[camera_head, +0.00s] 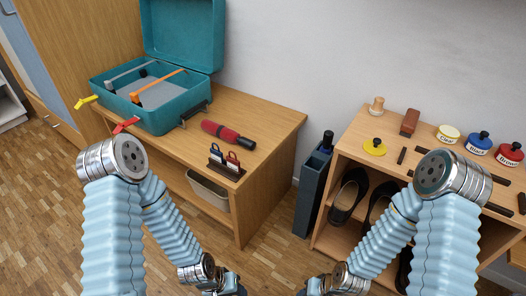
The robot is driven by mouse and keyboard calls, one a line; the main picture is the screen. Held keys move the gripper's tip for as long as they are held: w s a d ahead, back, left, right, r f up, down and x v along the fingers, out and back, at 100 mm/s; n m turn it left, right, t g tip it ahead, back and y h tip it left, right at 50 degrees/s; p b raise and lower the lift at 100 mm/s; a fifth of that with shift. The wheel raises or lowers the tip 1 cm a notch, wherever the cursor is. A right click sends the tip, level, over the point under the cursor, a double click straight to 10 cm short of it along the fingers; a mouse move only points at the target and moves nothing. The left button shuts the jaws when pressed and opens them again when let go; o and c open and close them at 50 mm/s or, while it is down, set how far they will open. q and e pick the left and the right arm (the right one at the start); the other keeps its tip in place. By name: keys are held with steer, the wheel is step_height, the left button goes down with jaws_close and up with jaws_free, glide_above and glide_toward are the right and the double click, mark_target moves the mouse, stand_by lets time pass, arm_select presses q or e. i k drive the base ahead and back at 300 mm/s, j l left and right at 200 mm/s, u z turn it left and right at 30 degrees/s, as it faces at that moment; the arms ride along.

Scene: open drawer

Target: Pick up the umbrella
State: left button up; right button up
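A dark narrow stand (311,190) is on the floor between the cabinet and the shelf. A black-handled item (327,140) pokes out of its top; I cannot tell if it is an umbrella. My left gripper (232,286) and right gripper (309,287) are low at the bottom edge, well apart from both items. Their fingers are mostly cut off, so their opening is unclear.
The shoe shelf (350,140) at right carries polish tins and brushes. Wood floor (275,235) is clear between cabinet and shelf.

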mark_target(219, 130)
steer(key=i+j, duration=0.1)
steer(key=j, duration=0.3)
steer(key=i+j+z, duration=0.1)
steer(key=j, duration=0.35)
steer(key=i+j, duration=0.15)
steer(key=j, duration=0.25)
steer(key=i+j, duration=0.1)
steer(key=j, duration=0.35)
steer(key=l+z, duration=0.05)
